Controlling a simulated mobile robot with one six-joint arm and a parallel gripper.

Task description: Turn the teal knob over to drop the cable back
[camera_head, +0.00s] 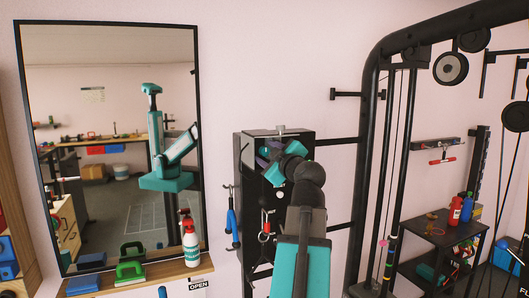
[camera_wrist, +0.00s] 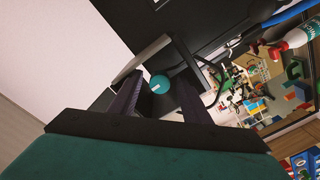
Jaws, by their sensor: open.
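The teal knob (camera_wrist: 160,84) is a round disc with a pale mark on its face, in the middle of the wrist view. It sits against a dark housing, with a metal plate (camera_wrist: 141,58) beside it. My gripper (camera_wrist: 158,92) is open, its two dark fingers on either side of the knob; I cannot tell whether they touch it. In the head view my gripper (camera_head: 267,153) is at the upper front of a black tower (camera_head: 297,150) and mostly hides the knob there. A dark cable (camera_wrist: 211,72) shows beside the housing; where it ends is unclear.
A red-and-metal carabiner (camera_head: 264,226) hangs on the tower's front below my gripper. Blue-handled tools (camera_head: 232,222) hang at its left. A mirror (camera_head: 110,140) and a shelf with a spray bottle (camera_head: 190,243) stand left. A black rack frame (camera_head: 370,150) stands right.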

